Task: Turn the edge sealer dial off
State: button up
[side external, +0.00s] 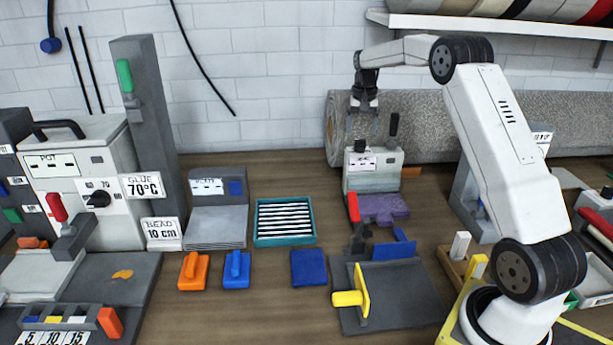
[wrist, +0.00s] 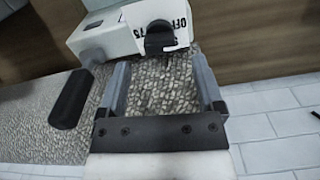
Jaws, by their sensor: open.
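The edge sealer (side external: 372,178) looks to be the pale grey box at the back middle of the bench, with a small label and a dark upright handle (side external: 394,125). In the wrist view, the pale housing (wrist: 105,35) is at the top, with a black dial (wrist: 160,38) and a label with "OFF" (wrist: 181,22) beside it. I cannot tell which mark the dial points to. My gripper (side external: 363,132) is above the box. In the wrist view my gripper (wrist: 160,66) is open and empty, its two fingers apart and short of the dial in the picture.
A grey rug roll (side external: 460,130) lies behind the sealer along the wall. A red lever (side external: 353,207) and purple piece (side external: 383,208) are in front. A glue pot machine (side external: 85,170) stands left. A yellow-handled fixture (side external: 350,298) stands in front.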

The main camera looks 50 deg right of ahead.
aim_at(361, 140)
jog(key=shift+f, duration=2)
grip_shut()
